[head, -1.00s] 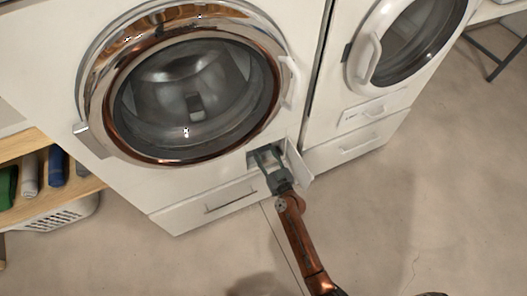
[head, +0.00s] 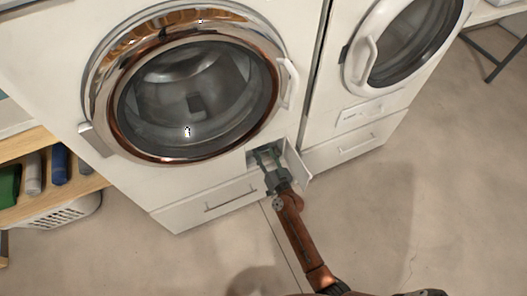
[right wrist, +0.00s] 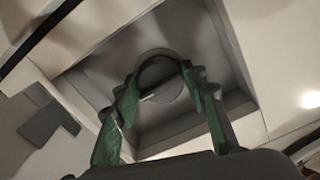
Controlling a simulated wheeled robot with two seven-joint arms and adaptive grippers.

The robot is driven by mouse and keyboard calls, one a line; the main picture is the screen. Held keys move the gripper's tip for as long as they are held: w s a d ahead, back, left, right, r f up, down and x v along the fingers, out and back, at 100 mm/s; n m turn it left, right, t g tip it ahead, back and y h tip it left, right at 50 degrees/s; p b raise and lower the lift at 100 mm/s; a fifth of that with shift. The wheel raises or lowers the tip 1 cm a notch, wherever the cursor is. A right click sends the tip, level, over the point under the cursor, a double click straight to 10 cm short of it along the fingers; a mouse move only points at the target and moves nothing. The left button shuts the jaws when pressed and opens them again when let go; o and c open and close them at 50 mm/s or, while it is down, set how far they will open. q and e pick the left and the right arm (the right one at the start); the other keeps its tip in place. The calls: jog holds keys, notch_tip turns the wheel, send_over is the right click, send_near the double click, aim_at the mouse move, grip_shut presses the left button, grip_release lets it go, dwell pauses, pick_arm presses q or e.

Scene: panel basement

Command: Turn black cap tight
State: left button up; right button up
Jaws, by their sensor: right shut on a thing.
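The black cap (right wrist: 160,78) shows in the right wrist view as a dark round piece inside a square recess (right wrist: 190,128) low on the washing machine's front. My right gripper (right wrist: 160,88) reaches into the recess with its green-lined fingers on either side of the cap, shut on it. In the head view my right gripper (head: 267,155) is at the recess, and the cap is hidden behind it. A small white flap (head: 298,168) stands open at the recess's right side. My left gripper is not in view.
The washing machine's round chrome door (head: 185,85) is closed above the recess. A second machine (head: 375,90) stands to the right. A wooden shelf (head: 70,188) with bottles and a white basket (head: 60,213) is at left. The floor in front is clear.

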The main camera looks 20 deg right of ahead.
jog(key=m, duration=0.2)
jog(key=shift+r+m+p, duration=0.2)
jog(key=shift+m+p, duration=0.2)
jog(key=m, duration=0.2)
jog(key=shift+m+p, duration=0.35)
jog(key=shift+m, duration=0.05)
jog(key=m, duration=0.2)
jog(key=shift+m, duration=0.3)
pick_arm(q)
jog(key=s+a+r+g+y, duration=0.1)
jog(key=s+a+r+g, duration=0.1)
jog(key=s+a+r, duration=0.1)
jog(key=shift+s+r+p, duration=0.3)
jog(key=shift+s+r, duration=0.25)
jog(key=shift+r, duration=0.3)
pick_arm(e)
jog(key=shift+m, duration=1.6)
jog(key=o, duration=1.2)
jog(key=shift+c, duration=0.2)
jog(key=shift+f, duration=0.1)
jog(key=shift+s, duration=0.1)
